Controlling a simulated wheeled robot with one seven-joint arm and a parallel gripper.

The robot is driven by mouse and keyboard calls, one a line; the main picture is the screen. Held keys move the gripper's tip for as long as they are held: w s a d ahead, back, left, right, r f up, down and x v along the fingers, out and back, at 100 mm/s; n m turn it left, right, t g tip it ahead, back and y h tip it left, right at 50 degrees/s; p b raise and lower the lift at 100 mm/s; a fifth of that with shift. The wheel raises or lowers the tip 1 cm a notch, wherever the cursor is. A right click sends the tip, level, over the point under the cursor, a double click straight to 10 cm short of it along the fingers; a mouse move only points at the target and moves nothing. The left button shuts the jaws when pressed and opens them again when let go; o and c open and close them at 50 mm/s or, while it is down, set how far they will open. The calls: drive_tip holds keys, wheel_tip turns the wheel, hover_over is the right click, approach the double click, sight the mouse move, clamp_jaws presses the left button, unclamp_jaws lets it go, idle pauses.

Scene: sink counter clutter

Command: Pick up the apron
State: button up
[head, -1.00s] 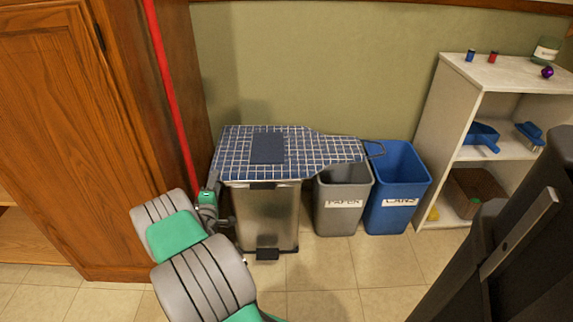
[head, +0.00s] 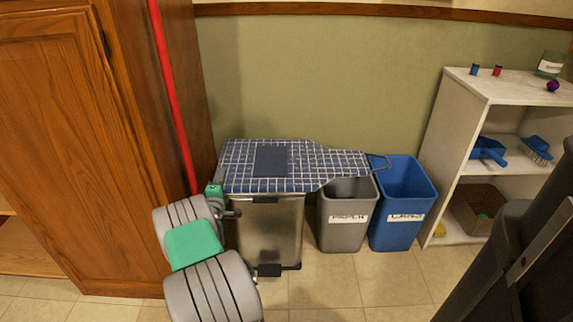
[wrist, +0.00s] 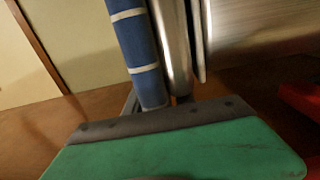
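The apron (head: 325,168) is blue with a white grid and a plain dark blue pocket. It lies flat over the top of the steel bin (head: 270,228), its narrow end and neck loop reaching right over the grey and blue bins. My gripper (head: 225,196) is at the apron's left edge, low by the bin's rim. In the wrist view the apron's edge (wrist: 139,55) comes down close to the fingers, beside the shiny bin rim. The fingertips are mostly hidden there, so I cannot tell whether they grip the cloth.
A red pole (head: 172,95) leans by the wooden cabinet (head: 60,140), close left of my gripper. A grey paper bin (head: 342,232) and a blue cans bin (head: 400,225) stand right of the steel bin. A white shelf (head: 455,130) stands farther right. Floor in front of the bins is clear.

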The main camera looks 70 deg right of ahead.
clamp_jaws()
drive_tip(key=shift+r, duration=0.1)
idle(0.4)
